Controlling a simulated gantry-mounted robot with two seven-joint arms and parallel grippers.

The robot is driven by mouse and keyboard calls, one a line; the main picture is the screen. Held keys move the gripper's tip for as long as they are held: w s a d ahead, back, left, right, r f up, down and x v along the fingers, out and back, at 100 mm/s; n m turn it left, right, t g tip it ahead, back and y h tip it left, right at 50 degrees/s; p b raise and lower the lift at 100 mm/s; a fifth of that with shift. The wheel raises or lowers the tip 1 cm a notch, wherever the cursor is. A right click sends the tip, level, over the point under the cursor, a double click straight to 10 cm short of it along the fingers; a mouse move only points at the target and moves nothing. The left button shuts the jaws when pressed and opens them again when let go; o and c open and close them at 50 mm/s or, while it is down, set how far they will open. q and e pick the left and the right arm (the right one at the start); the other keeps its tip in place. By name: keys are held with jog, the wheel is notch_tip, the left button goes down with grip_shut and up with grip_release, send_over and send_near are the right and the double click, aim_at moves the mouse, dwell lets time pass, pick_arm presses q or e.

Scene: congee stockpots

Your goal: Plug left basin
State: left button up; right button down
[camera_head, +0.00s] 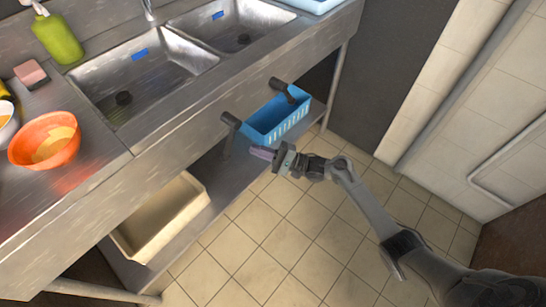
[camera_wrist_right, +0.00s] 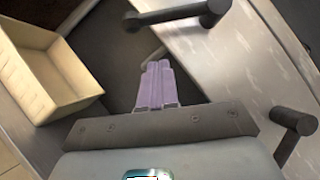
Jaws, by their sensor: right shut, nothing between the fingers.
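I cannot tell whether the drain is open or plugged. Two dark lever handles stick out from the sink's front: a left handle (camera_head: 229,122) and a right handle (camera_head: 290,90). My right gripper (camera_head: 260,152) has purple fingers and is shut and empty. It is in front of the sink, just below and right of the left handle, apparently apart from it. Its shut fingers show in the right wrist view (camera_wrist_right: 157,86), between two dark handles. My left gripper is out of view.
The right basin (camera_head: 216,34) is beside the left one. A blue basket (camera_head: 262,128) and a beige bin (camera_head: 160,245) are below the counter. An orange bowl (camera_head: 68,128), a green bottle (camera_head: 58,39) and a pink block (camera_head: 30,73) stand on it. Tiled floor is clear.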

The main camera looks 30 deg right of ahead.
aim_at(230, 142)
jog(key=shift+w+a+r+b, duration=0.25)
jog(key=shift+a+r, duration=0.2)
jog(key=shift+a, duration=0.4)
jog(key=shift+w+a+r+b, duration=0.1)
jog(key=shift+a+r+b, duration=0.25)
jog(key=shift+a, duration=0.5)
jog(key=shift+w+a+r+b, duration=0.2)
jog(key=shift+a+r, duration=0.3)
jog(key=shift+a, duration=0.35)
jog(key=shift+a+r+m+t+p, duration=0.1)
jog(key=shift+a+m+t+p, duration=0.2)
jog(key=shift+p, duration=0.45)
jog(key=shift+s, duration=0.1)
